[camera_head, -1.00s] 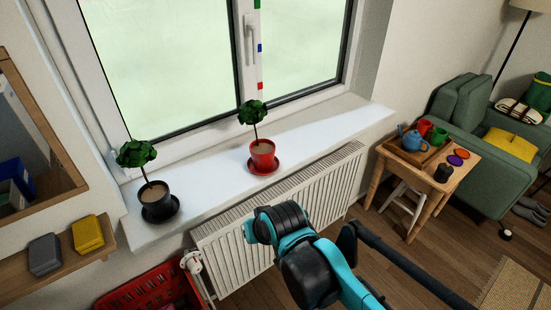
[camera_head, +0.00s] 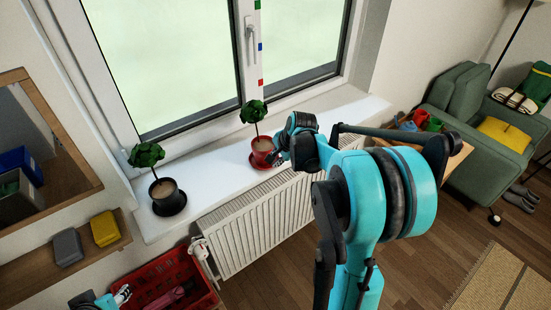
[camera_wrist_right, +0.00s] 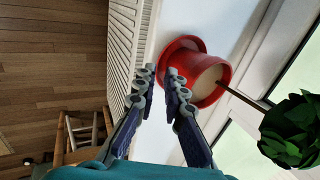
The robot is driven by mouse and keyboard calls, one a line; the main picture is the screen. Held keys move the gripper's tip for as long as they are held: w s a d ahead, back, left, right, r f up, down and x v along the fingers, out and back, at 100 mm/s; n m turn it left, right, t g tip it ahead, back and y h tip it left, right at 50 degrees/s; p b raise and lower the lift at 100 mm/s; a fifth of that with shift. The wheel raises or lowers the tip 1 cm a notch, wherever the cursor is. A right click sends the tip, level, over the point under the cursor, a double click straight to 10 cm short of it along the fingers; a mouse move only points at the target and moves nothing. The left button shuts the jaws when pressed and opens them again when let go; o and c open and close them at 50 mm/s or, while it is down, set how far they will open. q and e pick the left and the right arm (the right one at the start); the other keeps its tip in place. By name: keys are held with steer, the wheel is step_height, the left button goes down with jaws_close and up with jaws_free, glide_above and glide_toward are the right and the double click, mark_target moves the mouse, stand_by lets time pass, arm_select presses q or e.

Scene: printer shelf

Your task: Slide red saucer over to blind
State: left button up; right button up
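The red saucer (camera_head: 257,164) lies on the white windowsill (camera_head: 215,170) under a red pot (camera_head: 262,146) with a small green tree. My right gripper (camera_head: 281,154) is at the saucer's right side, low over the sill. In the right wrist view the saucer (camera_wrist_right: 182,43) and pot (camera_wrist_right: 190,75) are just beyond the fingertips (camera_wrist_right: 161,72). The fingers are apart with a narrow gap; whether they touch the rim is unclear. My left gripper (camera_head: 122,294) shows only in part at the lower left, its fingers unclear. I cannot make out a blind; the window frame bears coloured marks (camera_head: 260,46).
A dark pot (camera_head: 166,191) with a tree stands on its dark saucer to the left. The radiator (camera_head: 255,220) is below the sill. A red crate (camera_head: 165,280) is at lower left. The sill between the pots is clear.

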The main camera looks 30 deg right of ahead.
mark_target(268, 169)
steer(key=b+x, duration=0.2)
steer(key=x, duration=0.6)
steer(key=shift+b, duration=0.3)
steer(key=shift+r, duration=0.1)
steer(key=shift+c, duration=0.4)
jaws_close()
steer(key=shift+d, duration=0.1)
